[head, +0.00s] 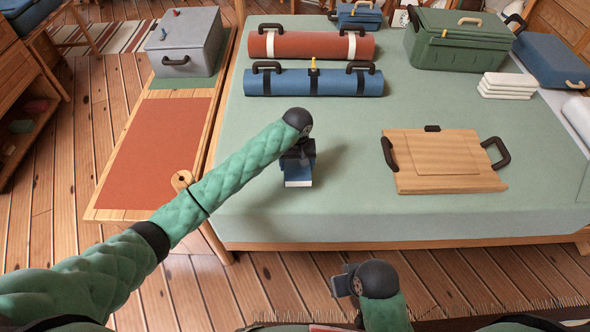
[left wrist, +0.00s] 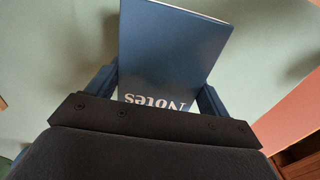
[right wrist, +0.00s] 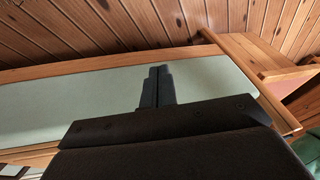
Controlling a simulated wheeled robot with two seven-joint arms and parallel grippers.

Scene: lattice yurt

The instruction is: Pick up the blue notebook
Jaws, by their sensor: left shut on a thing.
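The blue notebook (head: 299,181), with white page edges, shows in the head view below my left gripper (head: 298,156), over the green-covered bed. In the left wrist view the notebook (left wrist: 172,55) has "Notes" in pale letters on its cover and sits between the two fingers of my left gripper, which is shut on it. I cannot tell whether the notebook touches the bed. My right gripper (right wrist: 157,86) has its fingers together and holds nothing. In the head view it is in front of the bed's near edge.
A wooden board with black handles (head: 444,160) lies to the right on the bed (head: 350,215). A blue roll (head: 330,83) and a red roll (head: 312,45) lie behind. A green case (head: 459,40) and folded white cloths (head: 508,85) are at back right. The bed around the notebook is clear.

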